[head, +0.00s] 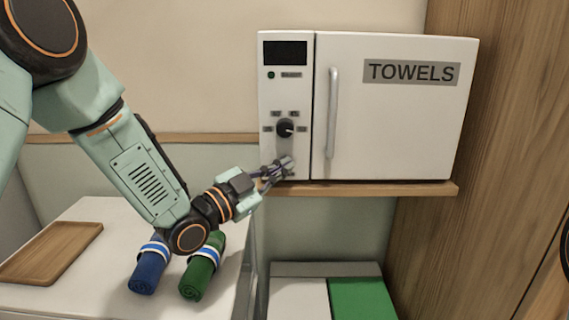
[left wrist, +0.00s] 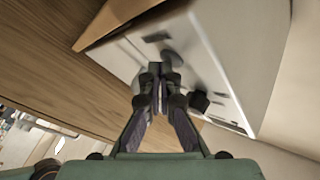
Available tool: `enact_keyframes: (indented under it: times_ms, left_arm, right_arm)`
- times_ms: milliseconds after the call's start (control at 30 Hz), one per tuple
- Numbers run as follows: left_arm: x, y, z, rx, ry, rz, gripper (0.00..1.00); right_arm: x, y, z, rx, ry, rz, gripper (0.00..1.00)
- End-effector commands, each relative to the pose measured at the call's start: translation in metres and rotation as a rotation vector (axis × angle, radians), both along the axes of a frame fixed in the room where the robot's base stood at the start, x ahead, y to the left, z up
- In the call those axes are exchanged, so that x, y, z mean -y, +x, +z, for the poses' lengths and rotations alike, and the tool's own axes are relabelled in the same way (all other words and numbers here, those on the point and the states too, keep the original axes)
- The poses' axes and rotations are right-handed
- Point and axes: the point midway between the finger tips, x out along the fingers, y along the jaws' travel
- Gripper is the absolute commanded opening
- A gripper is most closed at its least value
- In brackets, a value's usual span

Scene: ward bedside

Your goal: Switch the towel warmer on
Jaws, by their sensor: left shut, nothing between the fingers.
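The towel warmer (head: 390,120) is a white cabinet labelled TOWELS on a wooden shelf, its door closed. Its left panel has a dark display (head: 286,53), a small green spot (head: 271,75) and a black round knob (head: 285,128) with a light mark pointing right and small labels around it. My left gripper (head: 284,164) is shut and empty, in front of the panel just below the knob. I cannot tell whether it touches the panel. In the left wrist view the closed fingertips (left wrist: 160,76) lie over the tilted, blurred white panel. My right gripper is not in view.
The warmer's vertical handle (head: 332,113) is right of the panel. Below the arm, a blue rolled towel (head: 148,272) and a green one (head: 203,272) lie on a white surface with a wooden tray (head: 50,252). A white-and-green bin (head: 328,268) stands under the shelf (head: 375,189).

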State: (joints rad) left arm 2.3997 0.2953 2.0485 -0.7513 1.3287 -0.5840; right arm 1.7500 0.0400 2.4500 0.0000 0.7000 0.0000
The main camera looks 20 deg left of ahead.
Motion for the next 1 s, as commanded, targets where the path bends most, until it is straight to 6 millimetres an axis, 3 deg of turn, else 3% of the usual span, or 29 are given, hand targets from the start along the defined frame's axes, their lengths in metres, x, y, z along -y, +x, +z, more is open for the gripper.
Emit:
enact_keyframes:
  times_ms: [500,1000]
  left_arm:
    - [0.000,0.002,0.000,-0.001,0.001,0.000,0.00]
    - [0.002,-0.010,0.000,0.000,0.001,0.000,0.00]
  right_arm:
    - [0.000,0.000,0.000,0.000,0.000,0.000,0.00]
    - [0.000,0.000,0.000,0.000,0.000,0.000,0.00]
